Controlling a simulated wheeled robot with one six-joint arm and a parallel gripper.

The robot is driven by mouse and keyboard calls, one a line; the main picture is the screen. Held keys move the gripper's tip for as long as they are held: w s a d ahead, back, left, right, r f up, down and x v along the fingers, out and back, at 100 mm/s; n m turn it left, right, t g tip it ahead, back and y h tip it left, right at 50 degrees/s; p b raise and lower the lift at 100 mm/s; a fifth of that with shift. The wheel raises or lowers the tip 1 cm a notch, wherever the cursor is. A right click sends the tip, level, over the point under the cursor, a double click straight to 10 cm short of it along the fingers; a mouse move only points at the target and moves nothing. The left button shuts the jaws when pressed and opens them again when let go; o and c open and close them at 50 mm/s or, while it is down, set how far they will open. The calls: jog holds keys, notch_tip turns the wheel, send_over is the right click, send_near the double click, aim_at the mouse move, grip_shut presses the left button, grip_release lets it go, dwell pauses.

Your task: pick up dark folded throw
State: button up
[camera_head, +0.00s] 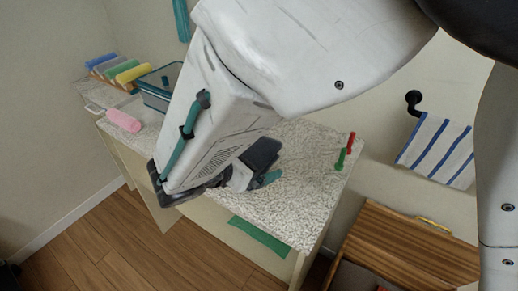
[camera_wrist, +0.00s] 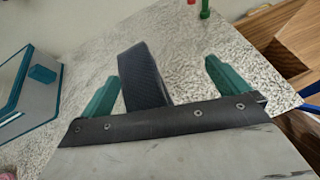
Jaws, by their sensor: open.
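The dark folded throw (camera_wrist: 143,76) is a dark navy, narrow upright-looking shape on the speckled countertop in the wrist view. It sits between the two teal fingers of my gripper (camera_wrist: 163,72), nearer the left finger, with a wider gap to the right finger. The fingers are open; I cannot tell whether the left one touches the throw. Its lower end is hidden behind my gripper's body. In the head view the throw (camera_head: 264,153) shows beside my gripper (camera_head: 256,180), partly covered by my arm.
A teal-framed glass box (camera_head: 158,84) and a pink roller (camera_head: 123,119) stand to the left, with several coloured rolls (camera_head: 127,72) behind. Red and green pegs (camera_head: 345,152) stand at the counter's right edge. A striped towel (camera_head: 436,147) hangs at right, above a wooden chest (camera_head: 405,248).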

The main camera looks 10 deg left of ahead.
aim_at(255, 160)
jog(key=a+f+n, duration=0.1)
jog(key=a, duration=0.1)
jog(key=s+a+f+n+t+y, duration=0.1)
jog(key=a, duration=0.1)
jog(key=s+a+f+n, duration=0.1)
jog(key=shift+s+a+t+y, duration=0.15)
jog(key=shift+a+t+y, duration=0.15)
jog(key=shift+a, duration=0.1)
jog(key=x, duration=0.7)
jog(key=shift+w+f, duration=0.25)
jog(key=shift+a, duration=0.1)
jog(key=c, duration=0.9)
